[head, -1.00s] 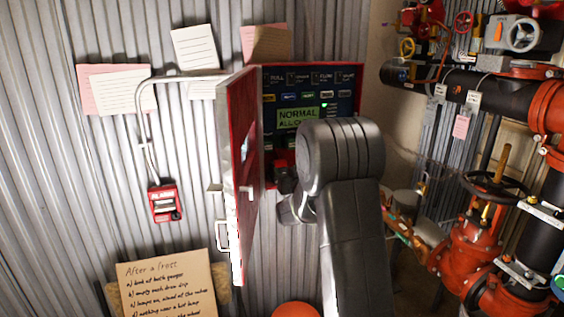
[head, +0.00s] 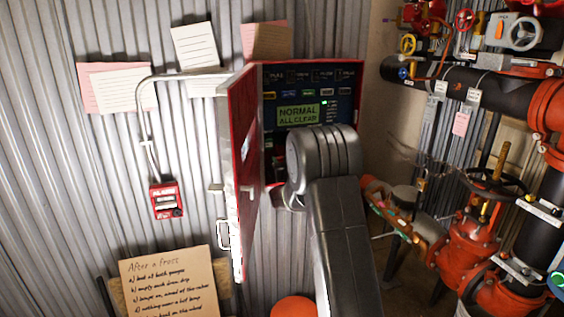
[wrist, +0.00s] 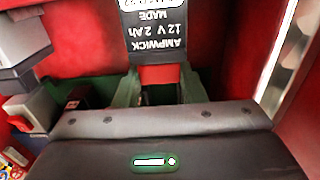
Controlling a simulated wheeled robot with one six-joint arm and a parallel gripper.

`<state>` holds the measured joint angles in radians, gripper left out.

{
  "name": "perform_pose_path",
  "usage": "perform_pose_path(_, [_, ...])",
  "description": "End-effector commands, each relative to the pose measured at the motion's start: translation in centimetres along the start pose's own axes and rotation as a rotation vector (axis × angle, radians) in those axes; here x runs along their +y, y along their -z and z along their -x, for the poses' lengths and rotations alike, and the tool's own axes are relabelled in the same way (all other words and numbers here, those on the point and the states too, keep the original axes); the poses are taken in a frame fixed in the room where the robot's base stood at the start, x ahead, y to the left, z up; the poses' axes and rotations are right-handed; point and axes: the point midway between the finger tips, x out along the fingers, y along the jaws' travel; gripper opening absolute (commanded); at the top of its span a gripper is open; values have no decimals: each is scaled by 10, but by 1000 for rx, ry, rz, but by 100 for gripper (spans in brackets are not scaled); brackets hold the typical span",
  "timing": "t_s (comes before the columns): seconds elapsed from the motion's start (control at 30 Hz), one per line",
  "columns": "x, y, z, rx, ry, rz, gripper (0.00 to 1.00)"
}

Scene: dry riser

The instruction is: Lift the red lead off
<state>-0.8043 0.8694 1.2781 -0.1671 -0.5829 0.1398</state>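In the wrist view a black battery (wrist: 157,35) with upside-down white print, "AMPWICK 12 V 2Ah", stands in a red-walled box. A small red piece (wrist: 160,77) shows at its near end; it may be the red lead's end, but I cannot tell for sure. Dark green parts lie on both sides of it. My gripper (wrist: 160,93) is right in front of the red piece, and its dark body fills the lower picture. In the head view my arm hides the gripper and the battery.
The red alarm cabinet's panel (head: 340,85) reads "NORMAL ALL CLEAR". Its open door (head: 243,165) stands left of my arm. Grey blocks (wrist: 22,35) sit at the left inside the box. Red valves and pipes (head: 475,235) fill the right. A red call point (head: 166,198) is on the wall.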

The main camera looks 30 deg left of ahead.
Motion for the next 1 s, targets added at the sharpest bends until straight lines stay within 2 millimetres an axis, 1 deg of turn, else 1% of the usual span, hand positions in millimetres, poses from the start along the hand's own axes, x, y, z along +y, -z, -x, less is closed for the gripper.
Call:
perform_pose_path(0.03, [0,0,0,0,0,0,8])
perform_pose_path(0.07, [0,0,0,0,0,0,3])
perform_pose_path(0.1, [0,0,0,0,0,0,0])
perform_pose_path(0.23, [0,4,0,3,0,0,0])
perform_pose_path(0.43, [0,23,0,4,1,1,0])
perform_pose_path(0.67, [0,27,0,5,1,1,0])
perform_pose_path(0.7, [0,27,0,5,1,1,39])
perform_pose_path(0.77, [0,27,0,5,1,1,50])
perform_pose_path(0.8, [0,27,0,4,1,1,54])
perform_pose_path(1.0, [0,25,0,2,0,0,54])
